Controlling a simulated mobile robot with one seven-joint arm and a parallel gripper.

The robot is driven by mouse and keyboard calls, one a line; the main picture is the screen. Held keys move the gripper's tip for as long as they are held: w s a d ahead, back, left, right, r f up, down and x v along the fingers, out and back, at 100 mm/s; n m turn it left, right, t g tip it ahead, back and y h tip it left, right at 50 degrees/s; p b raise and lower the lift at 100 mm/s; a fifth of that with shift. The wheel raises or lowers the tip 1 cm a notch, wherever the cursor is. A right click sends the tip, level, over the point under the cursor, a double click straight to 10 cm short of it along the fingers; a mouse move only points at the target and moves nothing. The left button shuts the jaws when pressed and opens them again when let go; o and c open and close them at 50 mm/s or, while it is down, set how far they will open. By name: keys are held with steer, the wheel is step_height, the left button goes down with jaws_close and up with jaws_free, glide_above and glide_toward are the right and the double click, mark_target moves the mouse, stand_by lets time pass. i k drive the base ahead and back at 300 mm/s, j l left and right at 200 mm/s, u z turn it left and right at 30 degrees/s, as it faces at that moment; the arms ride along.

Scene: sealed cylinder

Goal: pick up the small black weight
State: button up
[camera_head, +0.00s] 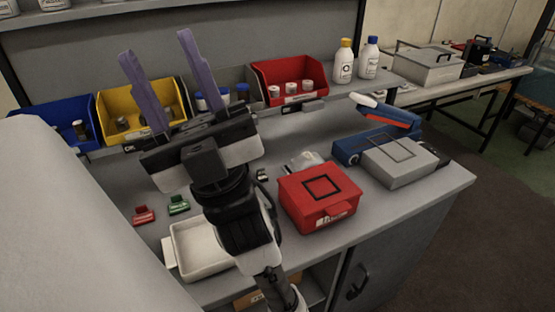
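My gripper (155,45) is raised over the back of the bench. Its two purple fingers point up and away, wide apart, with nothing between them. A small dark item with a light part (262,175) lies on the bench just right of my wrist; it may be the small black weight, but it is too small to tell. Small dark pieces also sit in the yellow bin (112,103) and the blue bin (28,117). My gripper and arm hide part of the bench and bins.
A red bin (280,68) holds white-topped jars. Two bottles (344,62) stand beside it. A red box (318,205), a grey block (400,165) and a blue device (352,147) occupy the right. A white tray (176,245), red clip (143,215) and green clip (178,205) lie front left.

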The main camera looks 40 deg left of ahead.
mark_target(261, 176)
steer(key=i+l+u, duration=0.1)
steer(key=i+l, duration=0.2)
steer(key=l, duration=0.25)
steer(key=i+l+u, duration=0.15)
steer(key=l+u, duration=0.15)
steer(key=u, duration=1.35)
steer(key=l+u, duration=0.5)
steer(key=l, duration=1.3)
steer(key=i+l, duration=0.25)
steer(key=i, duration=0.2)
steer(key=l+u, duration=0.05)
